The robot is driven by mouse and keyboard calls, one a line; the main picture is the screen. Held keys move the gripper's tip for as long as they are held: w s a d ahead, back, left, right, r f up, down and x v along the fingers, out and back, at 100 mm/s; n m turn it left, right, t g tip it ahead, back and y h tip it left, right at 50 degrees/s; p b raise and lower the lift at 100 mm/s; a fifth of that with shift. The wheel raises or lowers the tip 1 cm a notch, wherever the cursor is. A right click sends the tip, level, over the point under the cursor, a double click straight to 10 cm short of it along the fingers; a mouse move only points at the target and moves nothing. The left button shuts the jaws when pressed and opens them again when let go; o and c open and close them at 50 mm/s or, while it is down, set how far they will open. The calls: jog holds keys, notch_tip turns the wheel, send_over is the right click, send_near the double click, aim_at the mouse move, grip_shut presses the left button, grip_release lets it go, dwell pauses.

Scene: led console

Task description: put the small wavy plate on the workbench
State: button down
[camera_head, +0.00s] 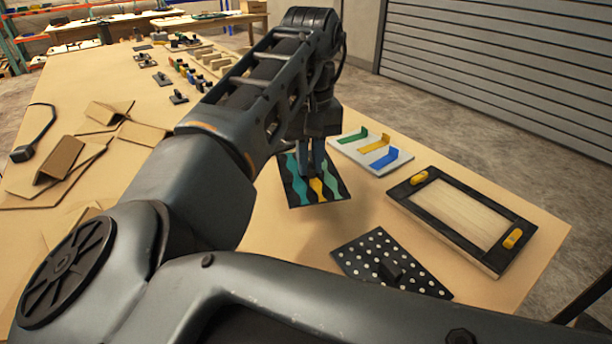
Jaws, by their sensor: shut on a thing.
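The small wavy plate (335,188) is black with teal and yellow wavy stripes. It is near the middle of the view, over the tan workbench (285,245). My gripper (313,172) points down at the plate's middle and is shut on it, though the exact grip is partly hidden by the fingers. The plate looks roughly level. A soft shadow lies on the bench below and right of it, and I cannot tell for sure whether its underside touches the bench.
A white plate with coloured strips (345,148) lies close right of the wavy plate. A dotted black plate (355,262) lies in front, and a black-framed board with yellow handles (435,215) at right. Folded cardboard-like pieces (60,160) lie left; several small blocks (190,75) stand farther back.

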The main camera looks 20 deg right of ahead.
aim_at(306, 179)
jog(key=shift+w+a+f, duration=0.1)
jog(key=shift+a+f, duration=0.2)
jog(key=shift+f, duration=0.15)
jog(key=shift+f+p, duration=0.3)
jog(key=shift+f, duration=1.45)
jog(key=shift+f, duration=0.15)
jog(key=c, duration=1.1)
grip_release()
notch_tip(306, 179, up, 12)
jog(key=shift+r+b, duration=0.2)
jog(key=shift+b, duration=0.35)
